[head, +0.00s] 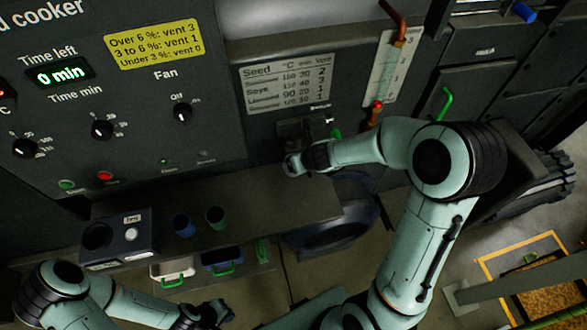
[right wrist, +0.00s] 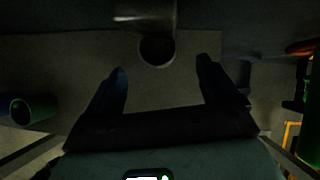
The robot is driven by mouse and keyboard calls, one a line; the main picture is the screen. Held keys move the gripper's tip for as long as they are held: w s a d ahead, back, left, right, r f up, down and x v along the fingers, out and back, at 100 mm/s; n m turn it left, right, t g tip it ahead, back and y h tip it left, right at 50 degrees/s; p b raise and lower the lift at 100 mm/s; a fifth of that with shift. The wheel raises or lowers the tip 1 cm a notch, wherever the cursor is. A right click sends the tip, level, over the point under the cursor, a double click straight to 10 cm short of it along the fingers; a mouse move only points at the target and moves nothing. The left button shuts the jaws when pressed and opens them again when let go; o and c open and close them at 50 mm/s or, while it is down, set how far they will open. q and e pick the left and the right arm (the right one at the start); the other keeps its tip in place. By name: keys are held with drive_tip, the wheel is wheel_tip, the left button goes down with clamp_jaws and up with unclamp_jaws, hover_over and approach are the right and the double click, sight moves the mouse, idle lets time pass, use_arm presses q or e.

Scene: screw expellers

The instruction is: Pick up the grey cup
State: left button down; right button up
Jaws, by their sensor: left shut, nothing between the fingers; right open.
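The grey cup (right wrist: 157,52) shows in the right wrist view as a dark round opening with a lighter rim, on the shelf below a grey spout (right wrist: 145,14). My right gripper (right wrist: 162,72) is open, its two fingers apart on either side of the line to the cup, with a gap between them and the cup. In the head view my right gripper (head: 298,163) is at the machine front, and I cannot make out the grey cup there. My left gripper (head: 212,314) is shut and empty at the bottom of the head view.
A blue cup (head: 182,225) and a green cup (head: 215,217) stand on the shelf (head: 275,208), left of my right gripper. A dark box with a round hole (head: 118,238) is further left. Bins with green handles (head: 222,262) hang below.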

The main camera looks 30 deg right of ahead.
drive_tip(key=b+x, duration=0.1)
drive_tip(key=x, duration=0.3)
drive_tip(key=shift+w+a+f, duration=0.15)
drive_tip(key=shift+w, duration=0.05)
drive_tip(key=shift+w+f+b, duration=0.25)
drive_tip(key=shift+f+b, duration=0.2)
use_arm(q)
drive_tip(key=s+f, duration=0.2)
drive_tip(key=shift+f, duration=0.3)
use_arm(e)
drive_tip(key=shift+w, duration=0.2)
use_arm(q)
drive_tip(key=shift+w, duration=0.1)
use_arm(e)
drive_tip(key=c, duration=1.2)
